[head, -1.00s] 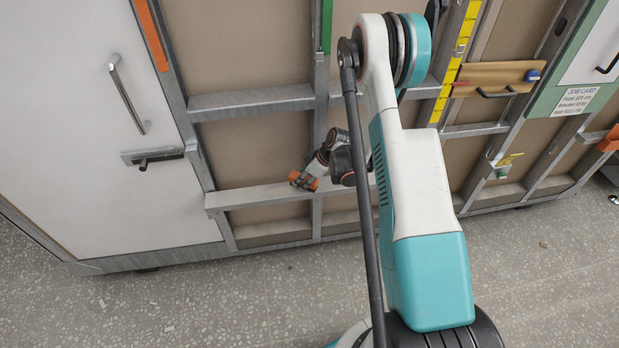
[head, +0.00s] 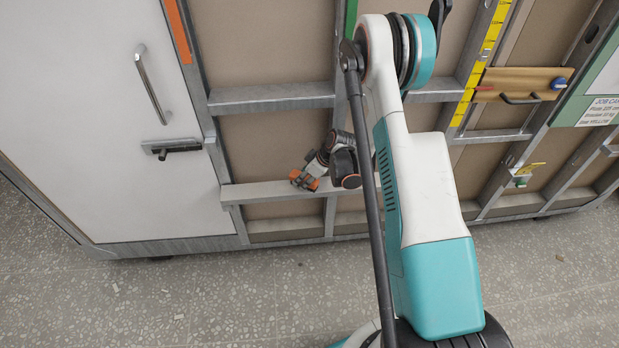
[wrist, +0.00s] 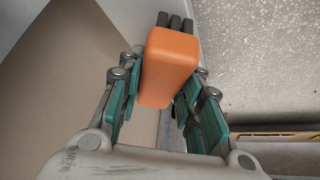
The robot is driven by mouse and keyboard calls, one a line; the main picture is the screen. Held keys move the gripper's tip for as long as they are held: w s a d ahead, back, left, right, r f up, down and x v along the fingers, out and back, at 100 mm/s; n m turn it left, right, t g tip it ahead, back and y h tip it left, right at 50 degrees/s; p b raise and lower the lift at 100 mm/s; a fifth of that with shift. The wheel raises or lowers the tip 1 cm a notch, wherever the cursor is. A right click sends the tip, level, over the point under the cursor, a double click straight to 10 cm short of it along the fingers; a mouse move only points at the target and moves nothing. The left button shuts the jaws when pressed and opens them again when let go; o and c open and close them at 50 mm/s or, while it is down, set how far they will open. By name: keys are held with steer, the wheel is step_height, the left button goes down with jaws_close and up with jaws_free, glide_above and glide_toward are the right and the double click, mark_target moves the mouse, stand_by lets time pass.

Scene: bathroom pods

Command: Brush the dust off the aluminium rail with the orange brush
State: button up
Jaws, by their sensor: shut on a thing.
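The orange brush (wrist: 168,68) is between the fingers of my gripper (wrist: 165,85), which is shut on it. Its dark bristle blocks show beyond the orange body in the wrist view. In the head view the gripper (head: 306,179) and the orange end of the brush are at the lower grey metal rail (head: 262,192), near its left part. I cannot tell whether the bristles touch the rail. My arm hides part of the rail to the right. Dust on the rail is too small to make out.
A white door (head: 90,110) with a bar handle (head: 151,84) and a latch (head: 171,148) is on the left. Upright metal posts and an upper rail (head: 270,97) frame brown panels. A wooden board (head: 520,84) is on the right. The speckled floor (head: 190,295) in front is mostly clear.

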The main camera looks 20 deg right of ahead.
steer(key=shift+w+a, duration=0.35)
steer(key=shift+a, duration=0.6)
steer(key=shift+w+a, duration=0.3)
steer(key=shift+a, duration=0.7)
steer(key=shift+w+a, duration=0.35)
steer(key=shift+a, duration=0.6)
steer(key=shift+w+a, duration=0.3)
steer(key=shift+a, duration=0.6)
steer(key=shift+w+a, duration=0.25)
steer(key=shift+a, duration=0.6)
steer(key=shift+f, duration=0.1)
steer(key=shift+r+p, duration=1.15)
steer(key=shift+r, duration=1.85)
steer(key=shift+r, duration=0.1)
step_height(320, 180, up, 3)
steer(key=shift+f+p, duration=0.1)
steer(key=shift+p, duration=0.65)
